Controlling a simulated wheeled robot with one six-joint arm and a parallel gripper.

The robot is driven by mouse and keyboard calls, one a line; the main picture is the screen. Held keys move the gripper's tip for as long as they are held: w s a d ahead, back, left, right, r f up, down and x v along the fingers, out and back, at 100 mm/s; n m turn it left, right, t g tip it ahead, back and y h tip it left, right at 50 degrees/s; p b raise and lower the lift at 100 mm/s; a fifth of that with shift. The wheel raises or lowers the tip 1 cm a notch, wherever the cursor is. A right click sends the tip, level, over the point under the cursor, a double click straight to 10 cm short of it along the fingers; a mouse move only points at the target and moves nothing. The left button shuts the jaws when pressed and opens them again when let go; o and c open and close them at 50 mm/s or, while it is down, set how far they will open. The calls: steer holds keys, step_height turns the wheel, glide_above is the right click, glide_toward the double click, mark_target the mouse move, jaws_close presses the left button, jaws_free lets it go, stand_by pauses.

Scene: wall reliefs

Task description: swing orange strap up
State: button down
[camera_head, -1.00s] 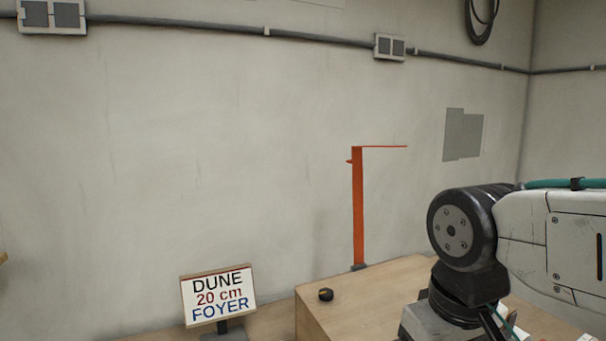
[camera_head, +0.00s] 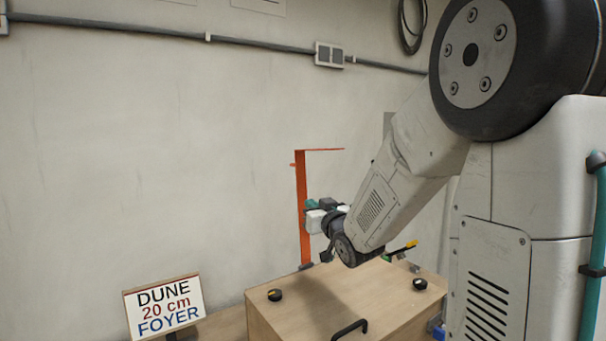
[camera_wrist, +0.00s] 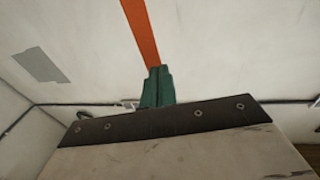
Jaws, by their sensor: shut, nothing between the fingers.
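The orange strap (camera_head: 302,210) stands upright against the wall behind the wooden box, with a thin orange piece reaching right from its top. A small orange tab sticks out left near the top. My gripper (camera_head: 311,204), with teal fingers, is at the strap's middle height, at its right edge in the head view. In the wrist view the shut fingers (camera_wrist: 158,72) overlap the end of the visible strap (camera_wrist: 141,30); I cannot tell whether they touch it. Nothing is held. Part of the strap is hidden behind the fingers there.
A wooden box (camera_head: 300,310) with black knobs (camera_head: 275,295) and a black handle (camera_head: 350,328) lies below my arm. A sign (camera_head: 164,306) reading DUNE 20 cm FOYER stands at left. A conduit (camera_head: 250,44) and switch box (camera_head: 329,55) are high on the wall.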

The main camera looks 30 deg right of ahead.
mark_target(302, 162)
steer(key=s+d+n+t+y, duration=0.1)
steer(key=s+d+t+y, duration=0.15)
steer(key=d+t, duration=0.3)
steer(key=shift+n+t+y, duration=0.4)
steer(key=shift+t+y, duration=0.15)
steer(key=shift+t, duration=0.2)
steer(key=x, duration=0.8)
steer(key=f+x, duration=0.1)
steer(key=x, duration=0.3)
steer(key=shift+w+a+r, duration=0.2)
steer(key=shift+w+a, duration=0.05)
steer(key=shift+w, duration=0.9)
